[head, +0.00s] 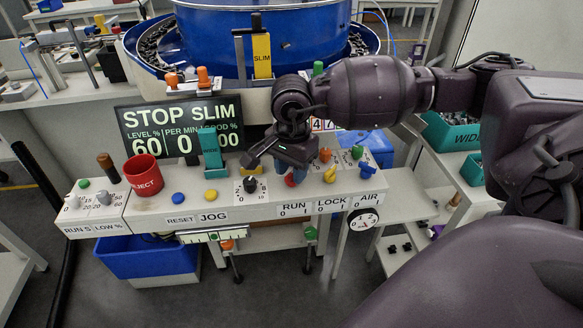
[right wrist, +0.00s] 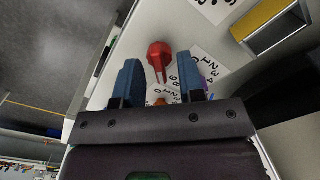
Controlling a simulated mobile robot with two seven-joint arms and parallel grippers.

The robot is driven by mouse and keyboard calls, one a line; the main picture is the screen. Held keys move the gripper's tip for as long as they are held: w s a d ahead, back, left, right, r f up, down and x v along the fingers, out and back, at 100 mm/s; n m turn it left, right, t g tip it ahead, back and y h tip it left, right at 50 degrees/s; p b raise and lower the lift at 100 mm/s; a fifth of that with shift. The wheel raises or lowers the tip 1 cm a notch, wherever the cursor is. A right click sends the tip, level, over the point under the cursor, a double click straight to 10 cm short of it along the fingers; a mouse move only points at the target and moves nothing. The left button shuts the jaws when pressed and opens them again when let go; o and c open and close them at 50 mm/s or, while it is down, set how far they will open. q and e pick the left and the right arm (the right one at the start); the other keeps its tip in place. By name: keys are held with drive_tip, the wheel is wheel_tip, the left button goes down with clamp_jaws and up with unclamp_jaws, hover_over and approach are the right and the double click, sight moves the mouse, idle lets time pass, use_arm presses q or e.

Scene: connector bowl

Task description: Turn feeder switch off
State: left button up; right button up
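A control panel (head: 262,209) carries small knobs and switches. A red switch knob (head: 291,180) sits above the RUN label (head: 294,208), which is marked 0 and 1. No label reading "feeder" is legible. My right gripper (head: 287,170) is low over the panel at this red knob and partly covers it. In the right wrist view the two blue fingers (right wrist: 157,75) are apart, with the red knob (right wrist: 159,57) between and just beyond their tips. Contact cannot be told. My left gripper is not in view.
A yellow handle (head: 330,174), an orange knob (head: 325,155) and a green knob (head: 357,152) are close on the right. A black dial (head: 250,184) is left. A red REJECT cup (head: 144,175) stands farther left. A display (head: 180,130) and blue bowl (head: 210,35) are behind.

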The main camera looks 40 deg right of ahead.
sight(291, 172)
drive_tip(key=shift+r, duration=0.25)
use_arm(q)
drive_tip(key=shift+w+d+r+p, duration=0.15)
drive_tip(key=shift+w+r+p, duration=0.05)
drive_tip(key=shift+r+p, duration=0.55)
use_arm(e)
wheel_tip(291, 172, up, 10)
drive_tip(key=shift+r, duration=0.15)
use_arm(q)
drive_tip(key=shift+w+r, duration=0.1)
